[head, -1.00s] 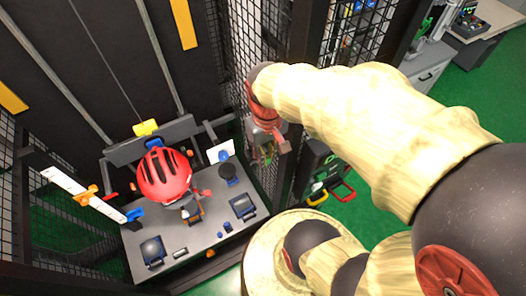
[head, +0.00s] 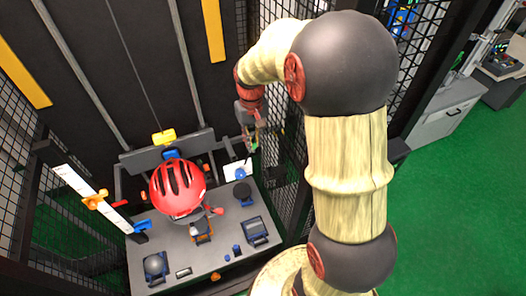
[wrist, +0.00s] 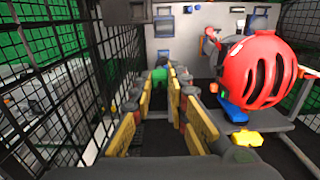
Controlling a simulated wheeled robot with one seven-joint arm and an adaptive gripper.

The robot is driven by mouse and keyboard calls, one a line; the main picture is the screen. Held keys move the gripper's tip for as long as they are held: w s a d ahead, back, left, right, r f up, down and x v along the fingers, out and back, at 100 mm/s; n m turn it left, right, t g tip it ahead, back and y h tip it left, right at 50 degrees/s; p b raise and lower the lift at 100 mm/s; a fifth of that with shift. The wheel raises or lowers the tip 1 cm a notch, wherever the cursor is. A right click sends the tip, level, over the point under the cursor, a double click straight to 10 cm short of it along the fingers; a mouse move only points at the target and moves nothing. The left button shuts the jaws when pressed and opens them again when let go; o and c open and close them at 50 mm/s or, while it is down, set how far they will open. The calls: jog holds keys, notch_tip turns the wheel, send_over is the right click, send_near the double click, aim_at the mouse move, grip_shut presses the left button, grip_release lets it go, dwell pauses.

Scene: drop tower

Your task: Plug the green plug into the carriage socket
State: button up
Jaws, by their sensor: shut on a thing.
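My gripper (head: 250,138) is raised above the right rear edge of the grey carriage (head: 178,242), beside the mesh wall. In the wrist view its two yellow-padded fingers (wrist: 160,112) stand on either side of a green piece, which appears to be the green plug (wrist: 158,75). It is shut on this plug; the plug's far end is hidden. The carriage carries a dummy with a red helmet (head: 177,188), which also shows at the right of the wrist view (wrist: 258,72). I cannot make out the carriage socket for certain.
A yellow block (head: 163,137) hangs on a cable behind the helmet. A white plate (head: 236,170) stands at the carriage's right rear. Black mesh walls (wrist: 52,70) close in the sides.

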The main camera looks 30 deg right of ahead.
jog(key=shift+w+a+f+b, duration=0.1)
jog(key=shift+w+f+b, duration=0.9)
jog(key=shift+w+f, duration=2.05)
jog(key=shift+w+a+f+b, duration=0.1)
jog(key=shift+w+f+b, duration=0.9)
jog(key=shift+w+f, duration=2.05)
jog(key=shift+w+f+b, duration=1)
jog(key=shift+w+f, duration=1.15)
jog(key=shift+f, duration=1.8)
jog(key=shift+f+b, duration=0.3)
jog(key=shift+f, duration=0.25)
jog(key=shift+f+b, duration=0.55)
jog(key=shift+f, duration=0.55)
jog(key=shift+f, duration=0.25)
jog(key=o, duration=0.9)
